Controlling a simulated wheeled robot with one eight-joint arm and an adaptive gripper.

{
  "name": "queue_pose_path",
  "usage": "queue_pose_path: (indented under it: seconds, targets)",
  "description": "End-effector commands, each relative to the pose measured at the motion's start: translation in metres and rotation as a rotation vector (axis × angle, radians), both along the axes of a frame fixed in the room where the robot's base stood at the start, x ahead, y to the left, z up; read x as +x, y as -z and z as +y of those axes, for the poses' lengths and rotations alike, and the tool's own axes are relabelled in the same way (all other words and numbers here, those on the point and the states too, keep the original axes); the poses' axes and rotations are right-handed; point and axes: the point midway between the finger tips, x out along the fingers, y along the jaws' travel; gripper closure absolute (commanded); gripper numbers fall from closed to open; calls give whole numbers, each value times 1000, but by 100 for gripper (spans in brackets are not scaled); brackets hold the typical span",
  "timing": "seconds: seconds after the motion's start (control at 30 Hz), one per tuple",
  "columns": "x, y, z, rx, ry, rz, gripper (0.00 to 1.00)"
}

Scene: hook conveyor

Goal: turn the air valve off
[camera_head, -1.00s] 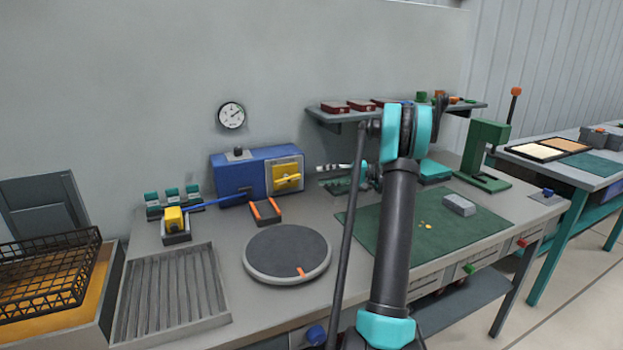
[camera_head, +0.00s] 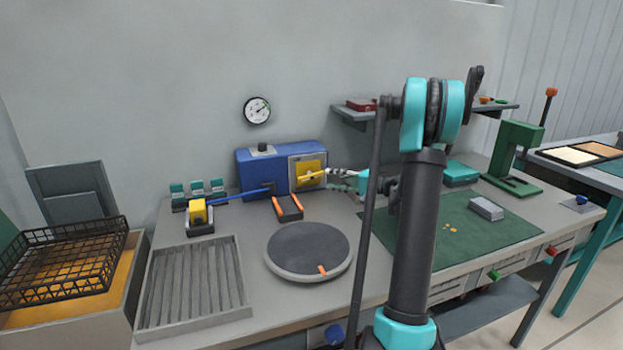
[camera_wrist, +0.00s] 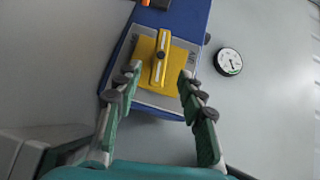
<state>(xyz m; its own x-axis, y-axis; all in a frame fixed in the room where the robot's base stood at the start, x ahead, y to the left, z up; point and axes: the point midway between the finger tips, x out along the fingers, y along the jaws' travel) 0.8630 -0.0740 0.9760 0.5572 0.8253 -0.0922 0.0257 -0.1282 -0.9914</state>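The yellow handle piece (camera_head: 311,172), which looks like the air valve, sits on a grey plate on the front of the blue box (camera_head: 262,168). My gripper (camera_wrist: 159,76) is open, with one finger on each side of the piece's near part. Whether the fingertips touch it I cannot tell. In the head view my gripper (camera_head: 336,173) reaches in from the right; its tips are at the handle's right end.
A round pressure gauge (camera_head: 257,110) hangs on the wall above the box. A grey turntable (camera_head: 308,250), a ribbed tray (camera_head: 194,285) and an orange-edged holder (camera_head: 287,207) stand in front. A shelf (camera_head: 355,116) juts out above my wrist. The green mat (camera_head: 480,240) is mostly clear.

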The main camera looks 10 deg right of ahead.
Motion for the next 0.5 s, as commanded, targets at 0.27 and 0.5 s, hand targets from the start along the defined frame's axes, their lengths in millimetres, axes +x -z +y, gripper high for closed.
queue_pose_path:
  seconds: [0.27,0.5]
  targets:
    - [30,5,46,0,-4,1,60]
    - [46,8,68,1,-2,1,60]
